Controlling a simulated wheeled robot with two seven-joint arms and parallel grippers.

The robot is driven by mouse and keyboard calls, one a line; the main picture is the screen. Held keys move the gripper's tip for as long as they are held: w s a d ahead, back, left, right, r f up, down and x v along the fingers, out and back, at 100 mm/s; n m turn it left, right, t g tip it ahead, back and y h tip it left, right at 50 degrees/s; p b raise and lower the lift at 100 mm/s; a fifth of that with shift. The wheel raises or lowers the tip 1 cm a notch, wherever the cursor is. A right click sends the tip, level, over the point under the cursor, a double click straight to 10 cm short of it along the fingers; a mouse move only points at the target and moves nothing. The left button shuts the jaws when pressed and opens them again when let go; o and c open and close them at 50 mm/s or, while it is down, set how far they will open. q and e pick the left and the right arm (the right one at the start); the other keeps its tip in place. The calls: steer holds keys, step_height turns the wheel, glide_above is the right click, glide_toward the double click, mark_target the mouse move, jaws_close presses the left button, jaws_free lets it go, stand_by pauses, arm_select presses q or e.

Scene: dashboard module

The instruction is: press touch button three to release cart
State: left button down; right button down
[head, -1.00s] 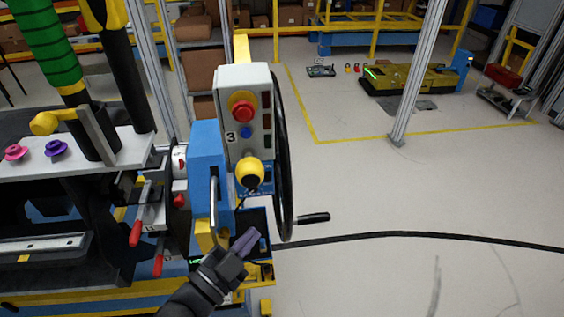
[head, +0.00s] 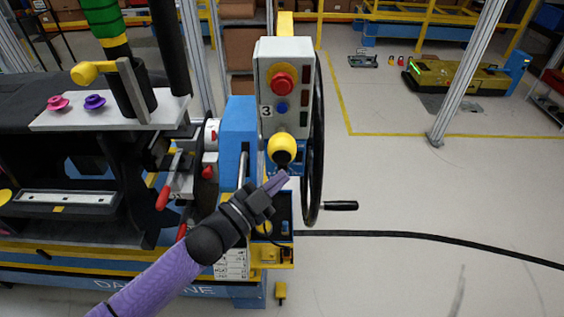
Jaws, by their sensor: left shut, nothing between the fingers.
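A grey control box (head: 285,88) stands upright in the middle of the head view. It carries a red push button (head: 282,82) on a yellow ring. Below it is a small blue button (head: 281,108) beside a label "3" (head: 266,112). A yellow ball knob (head: 284,148) sits under the box. My left gripper (head: 284,178) is shut and empty, just below the knob and below the blue button. I cannot tell whether its tips touch the knob. My right gripper is not in view. The yellow cart (head: 456,78) stands on the floor at the back right.
A black handwheel (head: 316,140) with a crank handle (head: 341,206) is right of the box. Red-handled levers (head: 163,197) and a blue housing (head: 237,135) are to its left. A grey post (head: 467,72) stands further right. Open floor (head: 420,190) lies right of the station.

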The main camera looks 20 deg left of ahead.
mark_target(288, 158)
arm_select(q)
steer(key=shift+w+a+b, duration=0.15)
steer(key=shift+w, duration=0.4)
steer(key=shift+w+a+b, duration=0.15)
steer(key=shift+w, duration=0.35)
steer(key=shift+w, duration=0.1)
stand_by(1.2)
steer(key=shift+w+a, duration=0.1)
steer(key=shift+w, duration=0.2)
steer(key=shift+w+a+b, duration=0.15)
steer(key=shift+w+b, duration=0.15)
steer(key=shift+w, duration=0.1)
stand_by(0.6)
steer(key=shift+s+d+p, duration=0.25)
steer(key=shift+s+p, duration=0.3)
steer(key=shift+s, duration=0.25)
